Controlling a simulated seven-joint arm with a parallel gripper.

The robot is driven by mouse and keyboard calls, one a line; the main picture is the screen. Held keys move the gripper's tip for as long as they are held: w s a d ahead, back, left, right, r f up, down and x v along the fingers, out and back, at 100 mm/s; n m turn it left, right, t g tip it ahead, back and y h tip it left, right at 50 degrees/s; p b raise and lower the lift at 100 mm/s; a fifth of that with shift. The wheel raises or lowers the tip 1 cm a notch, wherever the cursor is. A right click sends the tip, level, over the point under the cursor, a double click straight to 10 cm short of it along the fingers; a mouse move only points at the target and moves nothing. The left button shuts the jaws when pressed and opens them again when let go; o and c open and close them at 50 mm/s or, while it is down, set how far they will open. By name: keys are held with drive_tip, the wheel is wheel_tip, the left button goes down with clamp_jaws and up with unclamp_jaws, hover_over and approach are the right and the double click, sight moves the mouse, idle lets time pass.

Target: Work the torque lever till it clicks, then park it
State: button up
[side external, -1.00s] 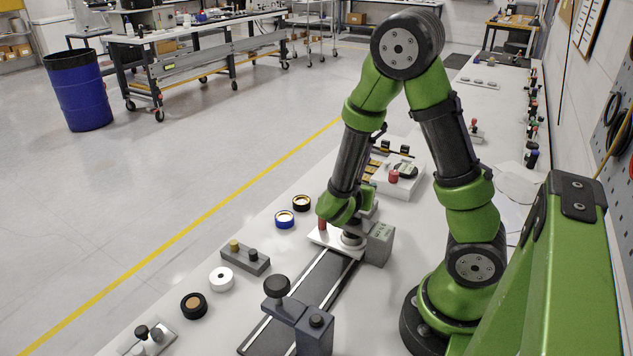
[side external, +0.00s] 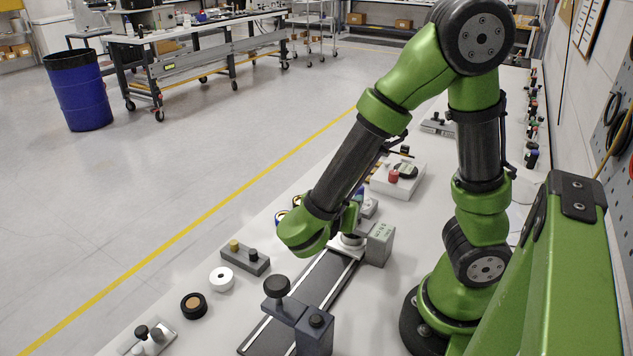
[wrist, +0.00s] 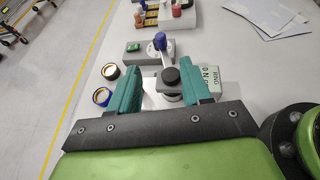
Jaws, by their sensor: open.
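The torque lever shows in the wrist view as a blue knob (wrist: 160,40) on a grey arm, which runs down toward a round black cap (wrist: 171,75) on a silver round base. My gripper (wrist: 160,66) is open, its teal fingers apart on either side of the black cap and base. I see no contact, and the blue knob lies beyond the fingertips. In the side external view a little blue (side external: 358,194) shows behind my wrist. My wrist hides the fingers and most of the lever there. A grey labelled block (side external: 380,243) stands right of the base.
A dark rail (side external: 312,290) runs toward the camera to a grey clamp post (side external: 300,318) with a black knob. Rings (wrist: 110,71) and a grey block with a green top (wrist: 140,52) lie left of the lever. A white fixture (side external: 398,180) stands behind.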

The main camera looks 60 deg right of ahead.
drive_tip(key=shift+v, duration=0.95)
drive_tip(key=shift+c, duration=0.5)
